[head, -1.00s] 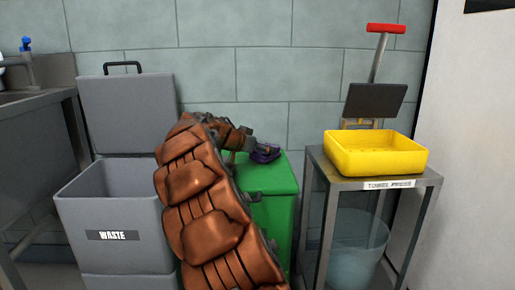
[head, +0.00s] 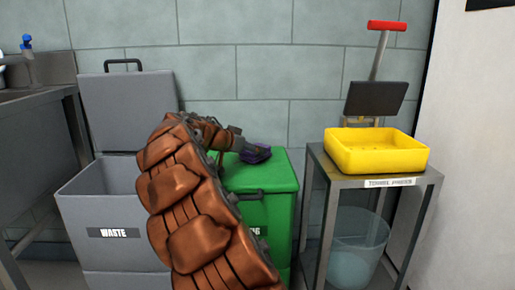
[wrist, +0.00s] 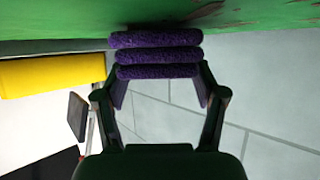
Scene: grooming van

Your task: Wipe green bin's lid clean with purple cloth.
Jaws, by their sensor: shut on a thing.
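The green bin (head: 268,205) stands between the grey waste bin and the metal stand, with its lid (head: 262,180) closed. The purple cloth (head: 257,154) is a folded pad at the back part of the lid. My gripper (head: 241,149) is shut on it from behind and left. In the wrist view the cloth (wrist: 158,55) sits between both fingers of my gripper (wrist: 160,76), against or very near the green lid (wrist: 60,28); contact is hard to tell. Brownish marks (wrist: 238,14) show on the lid there. My arm hides the lid's left side in the head view.
The grey waste bin (head: 113,200) stands open on the left, its lid (head: 125,110) raised. On the right, a metal stand (head: 385,180) carries a yellow tray (head: 377,155) and a red-handled press (head: 386,28), with a clear bucket (head: 352,262) beneath. A tiled wall (head: 235,65) is close behind.

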